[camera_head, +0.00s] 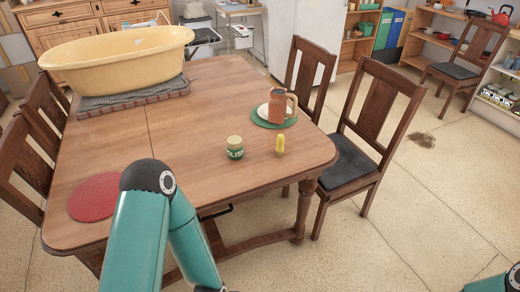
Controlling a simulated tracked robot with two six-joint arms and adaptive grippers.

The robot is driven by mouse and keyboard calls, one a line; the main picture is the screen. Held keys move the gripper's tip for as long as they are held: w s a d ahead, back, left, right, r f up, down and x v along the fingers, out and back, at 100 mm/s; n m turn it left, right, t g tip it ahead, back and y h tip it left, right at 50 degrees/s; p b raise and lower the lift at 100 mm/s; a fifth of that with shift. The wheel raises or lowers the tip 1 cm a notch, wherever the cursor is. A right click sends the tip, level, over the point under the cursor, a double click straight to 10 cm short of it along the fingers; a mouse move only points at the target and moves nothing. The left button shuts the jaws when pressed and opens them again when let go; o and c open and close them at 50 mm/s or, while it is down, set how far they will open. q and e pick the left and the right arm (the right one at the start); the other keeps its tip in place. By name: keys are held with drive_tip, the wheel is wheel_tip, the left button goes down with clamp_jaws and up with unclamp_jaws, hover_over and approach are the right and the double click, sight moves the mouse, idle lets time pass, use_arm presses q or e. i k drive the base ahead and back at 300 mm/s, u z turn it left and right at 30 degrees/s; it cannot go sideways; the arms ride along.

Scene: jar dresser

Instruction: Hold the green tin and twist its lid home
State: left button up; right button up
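The green tin (235,153) stands upright on the wooden table, near its front edge and right of the middle. It has a white-lettered label. A pale cream lid (234,141) is on its top; whether it sits level or fully down is too small to tell. My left arm rises in front of the table, left of the tin, and its forearm bends back down out of the picture. A bit of my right arm shows at the bottom right corner. Neither gripper is in view, and nothing touches the tin.
A small yellow object (280,146) stands right of the tin. Behind it a terracotta mug (279,103) and white plate sit on a green mat (258,119). A yellow tub (120,60) fills the table's back left. A red mat (93,198) lies front left. Chairs (350,160) stand right.

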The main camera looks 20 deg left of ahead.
sight(237, 154)
drive_tip(key=z, duration=0.1)
drive_tip(key=i, duration=0.2)
drive_tip(key=z, duration=1.3)
drive_tip(key=i, duration=1.5)
drive_tip(key=z, duration=1.8)
drive_tip(key=i, duration=0.1)
drive_tip(key=u, duration=4.15)
drive_tip(key=i, duration=0.55)
drive_tip(key=u, duration=0.15)
